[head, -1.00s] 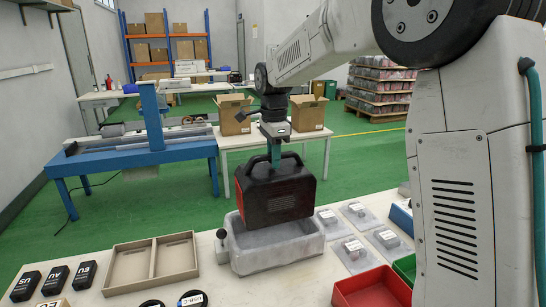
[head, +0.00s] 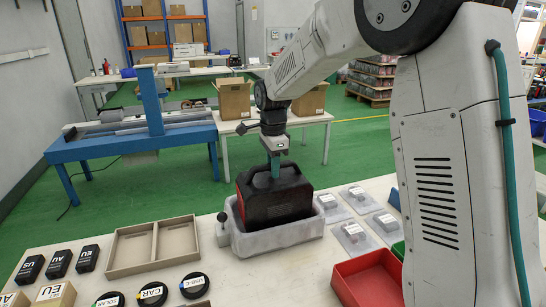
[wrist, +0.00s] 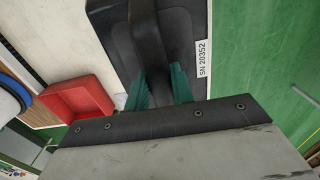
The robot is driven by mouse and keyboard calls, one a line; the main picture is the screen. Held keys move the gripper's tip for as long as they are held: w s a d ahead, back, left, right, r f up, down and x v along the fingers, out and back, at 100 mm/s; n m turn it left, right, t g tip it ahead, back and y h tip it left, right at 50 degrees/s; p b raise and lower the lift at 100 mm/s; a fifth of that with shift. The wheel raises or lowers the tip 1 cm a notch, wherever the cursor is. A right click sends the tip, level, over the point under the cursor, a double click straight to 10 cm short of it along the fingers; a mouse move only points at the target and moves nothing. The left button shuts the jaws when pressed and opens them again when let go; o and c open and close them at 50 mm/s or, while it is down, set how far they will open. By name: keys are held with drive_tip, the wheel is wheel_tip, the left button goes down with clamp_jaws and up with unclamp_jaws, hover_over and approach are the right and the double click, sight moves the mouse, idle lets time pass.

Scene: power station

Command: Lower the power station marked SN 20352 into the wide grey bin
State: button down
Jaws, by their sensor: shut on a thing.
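The power station (head: 275,200) is a black box with red ends and a top handle. Its label SN 20352 shows in the wrist view (wrist: 203,58). My gripper (head: 275,165) is shut on its handle from above; the teal fingers also show in the wrist view (wrist: 160,88). The wide grey bin (head: 282,241) stands on the near table. The power station is upright with its lower part inside the bin's rim. Whether its base touches the bin floor is hidden by the front wall.
An empty beige two-part tray (head: 153,248) is left of the bin. A red tray (head: 368,279) is at the right front, with clear-packed parts (head: 352,233) behind it. Black boxes (head: 59,264) and round labelled coils (head: 152,294) lie at the left and front.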

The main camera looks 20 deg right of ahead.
drive_tip(key=shift+f, duration=2.05)
drive_tip(key=c, duration=1.1)
unclamp_jaws()
drive_tip(key=shift+f, duration=0.15)
wheel_tip(320, 180, up, 22)
drive_tip(key=shift+r, duration=0.1)
